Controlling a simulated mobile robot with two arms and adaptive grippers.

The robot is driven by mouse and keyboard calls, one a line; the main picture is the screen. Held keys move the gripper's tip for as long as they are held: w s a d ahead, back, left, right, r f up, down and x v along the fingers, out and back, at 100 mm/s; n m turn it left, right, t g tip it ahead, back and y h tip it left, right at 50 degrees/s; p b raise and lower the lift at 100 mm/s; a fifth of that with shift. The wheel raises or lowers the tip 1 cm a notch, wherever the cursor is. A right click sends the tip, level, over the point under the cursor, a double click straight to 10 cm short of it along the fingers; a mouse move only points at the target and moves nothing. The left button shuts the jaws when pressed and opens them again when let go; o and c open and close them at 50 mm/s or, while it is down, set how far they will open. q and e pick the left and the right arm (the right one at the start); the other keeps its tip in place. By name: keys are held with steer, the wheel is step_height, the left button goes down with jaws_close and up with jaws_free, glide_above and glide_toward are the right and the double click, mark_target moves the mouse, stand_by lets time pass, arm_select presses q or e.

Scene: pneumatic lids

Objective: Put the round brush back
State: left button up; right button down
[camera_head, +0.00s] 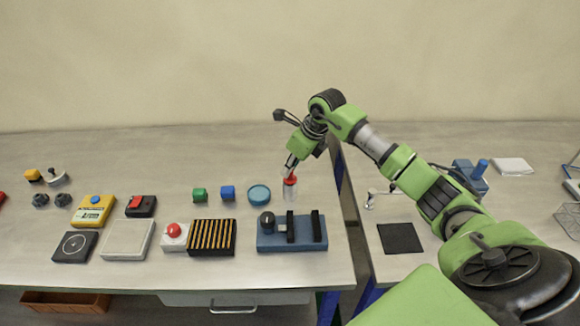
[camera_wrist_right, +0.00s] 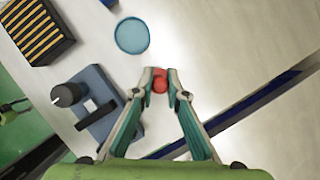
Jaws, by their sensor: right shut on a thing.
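My right gripper (camera_head: 290,172) is shut on a small red-topped cylinder (camera_head: 289,190) with a pale grey lower part. It is near the right end of the left table. In the right wrist view the red top (camera_wrist_right: 160,84) sits between the two fingertips of my right gripper (camera_wrist_right: 160,78). I cannot tell whether its lower end touches the table or hangs just above it. I also cannot tell for sure whether this is the round brush. My left gripper is not in view.
A blue fixture (camera_head: 268,241) with black uprights is in front. A gap separates the left table from the right one, which holds a black mat (camera_head: 400,238).

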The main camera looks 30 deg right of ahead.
steer(key=shift+w+f, duration=0.1)
steer(key=shift+f, duration=0.3)
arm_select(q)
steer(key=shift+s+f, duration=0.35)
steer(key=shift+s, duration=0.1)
arm_select(e)
steer(key=c, duration=2)
jaws_free()
steer(key=shift+r, duration=0.1)
steer(key=shift+r+p, duration=0.3)
steer(key=shift+r, duration=0.2)
steer(key=shift+d+r+b, duration=0.15)
steer(key=shift+r+b, duration=0.2)
steer(key=shift+b, duration=0.05)
arm_select(q)
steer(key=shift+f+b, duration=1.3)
steer(key=shift+b, duration=0.1)
arm_select(e)
steer(key=shift+s+v, duration=0.2)
steer(key=shift+v, duration=5.4)
